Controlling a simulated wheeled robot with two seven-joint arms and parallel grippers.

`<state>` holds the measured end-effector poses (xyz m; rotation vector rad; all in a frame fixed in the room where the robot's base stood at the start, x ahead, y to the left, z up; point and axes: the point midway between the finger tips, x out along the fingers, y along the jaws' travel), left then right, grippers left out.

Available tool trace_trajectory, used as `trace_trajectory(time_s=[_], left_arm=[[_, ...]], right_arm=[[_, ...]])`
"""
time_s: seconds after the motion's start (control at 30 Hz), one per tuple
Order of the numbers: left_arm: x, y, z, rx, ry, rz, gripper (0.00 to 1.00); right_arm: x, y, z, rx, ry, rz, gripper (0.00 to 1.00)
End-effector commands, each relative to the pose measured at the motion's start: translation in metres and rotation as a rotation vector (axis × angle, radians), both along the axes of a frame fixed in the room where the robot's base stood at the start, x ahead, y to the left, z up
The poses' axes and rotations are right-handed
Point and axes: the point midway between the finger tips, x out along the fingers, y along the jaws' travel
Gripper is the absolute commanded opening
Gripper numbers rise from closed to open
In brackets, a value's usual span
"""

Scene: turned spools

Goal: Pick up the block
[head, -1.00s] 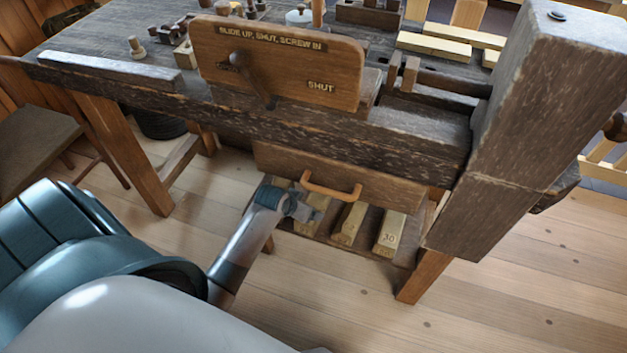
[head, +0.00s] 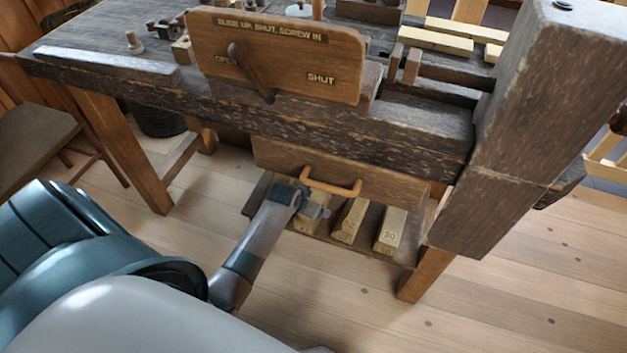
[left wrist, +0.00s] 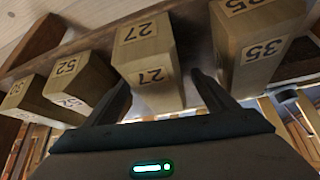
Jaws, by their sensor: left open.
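Several pale wooden blocks stand in a row on the low shelf under the bench. In the left wrist view the block marked 27 (left wrist: 146,55) lies between the two fingers of my left gripper (left wrist: 162,80), which is open. A gap shows between block and right-hand finger; I cannot tell whether the other finger touches. Block 52 (left wrist: 80,82) is to its left and block 35 (left wrist: 258,45) to its right. In the head view my left gripper (head: 308,204) is at the shelf below the drawer handle and partly hides the block there. My right gripper is not in view.
The drawer front with its orange handle (head: 332,187) is just above my left gripper. Block 30 (head: 391,230) stands farther right on the shelf (head: 405,256). A thick wooden post (head: 515,135) and a bench leg (head: 425,275) bound the right side. The floor in front is clear.

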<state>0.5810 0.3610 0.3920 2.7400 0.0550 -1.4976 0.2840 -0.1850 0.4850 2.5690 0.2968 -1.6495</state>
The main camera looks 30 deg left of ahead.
Motion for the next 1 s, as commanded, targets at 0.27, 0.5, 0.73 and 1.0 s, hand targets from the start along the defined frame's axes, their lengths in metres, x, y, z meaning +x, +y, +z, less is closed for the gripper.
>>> trace_trajectory(time_s=[0.27,0.5,0.73,1.0], left_arm=[[0.0024,0.0000,-0.0041,0.000,0.000,0.000,0.79],[0.0023,0.0000,-0.0040,0.000,0.000,0.000,0.79],[0.0022,0.0001,-0.0040,0.000,0.000,0.000,0.34],[0.0027,0.0001,-0.0033,0.000,-0.001,0.000,0.22]], right_arm=[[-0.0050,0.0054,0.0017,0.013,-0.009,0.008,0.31],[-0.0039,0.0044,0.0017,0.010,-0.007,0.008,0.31],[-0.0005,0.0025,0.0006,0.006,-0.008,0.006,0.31],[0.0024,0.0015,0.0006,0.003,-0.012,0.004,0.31]])
